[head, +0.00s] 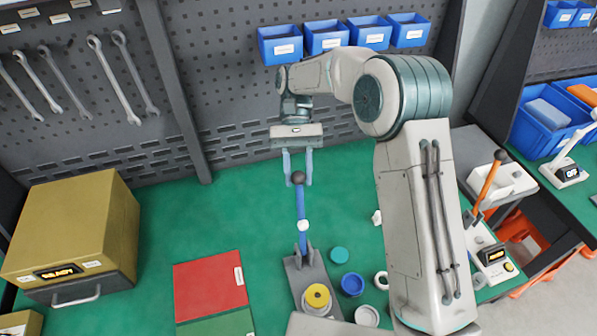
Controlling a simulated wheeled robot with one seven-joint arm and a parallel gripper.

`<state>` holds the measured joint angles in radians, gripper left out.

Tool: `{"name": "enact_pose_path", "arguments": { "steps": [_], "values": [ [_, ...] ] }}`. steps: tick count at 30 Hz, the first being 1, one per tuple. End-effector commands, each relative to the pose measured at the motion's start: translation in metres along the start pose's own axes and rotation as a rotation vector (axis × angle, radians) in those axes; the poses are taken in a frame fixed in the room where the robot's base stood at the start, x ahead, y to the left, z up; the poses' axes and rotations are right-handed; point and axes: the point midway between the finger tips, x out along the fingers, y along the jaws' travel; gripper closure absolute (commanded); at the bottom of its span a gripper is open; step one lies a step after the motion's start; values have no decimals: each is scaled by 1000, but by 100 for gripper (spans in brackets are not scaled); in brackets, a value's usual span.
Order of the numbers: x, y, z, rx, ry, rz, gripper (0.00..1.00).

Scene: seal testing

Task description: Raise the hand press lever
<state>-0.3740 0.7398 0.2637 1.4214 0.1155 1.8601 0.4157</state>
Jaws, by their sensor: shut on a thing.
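The hand press lever (301,212) is a blue rod with a dark ball knob (298,177) at its top and a white collar low down. It stands about upright in the head view, on a grey press base (300,268) at the table's middle front. My gripper (297,181) points down from above, with one light blue finger on each side of the knob. It is shut on the lever's knob end. A yellow round part (317,296) sits on the front of the base.
Red and green mats (210,285) lie left of the press. Teal, blue and white round parts (352,284) lie close on its right. A yellow box (75,225) stands at the left. Devices with orange levers (487,187) stand at the right. Blue bins (327,38) hang behind.

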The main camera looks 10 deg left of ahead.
Motion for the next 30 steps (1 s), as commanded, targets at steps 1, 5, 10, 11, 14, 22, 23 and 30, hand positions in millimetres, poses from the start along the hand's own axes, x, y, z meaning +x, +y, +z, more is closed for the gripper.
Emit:
{"name": "enact_pose_path", "arguments": {
  "steps": [1,5,10,11,14,22,23,30],
  "values": [
    [0,-2,-3,-1,9,-5,100],
    [0,-2,-3,-1,10,-5,100],
    [-1,-2,-2,-2,10,-5,48],
    [-1,-2,-2,-2,10,-4,48],
    [-1,-1,-1,-1,9,-4,48],
    [-1,-1,0,-2,10,-3,48],
    [-1,-1,0,-3,13,-3,48],
    [6,1,12,-24,81,-8,48]
  ]
}}
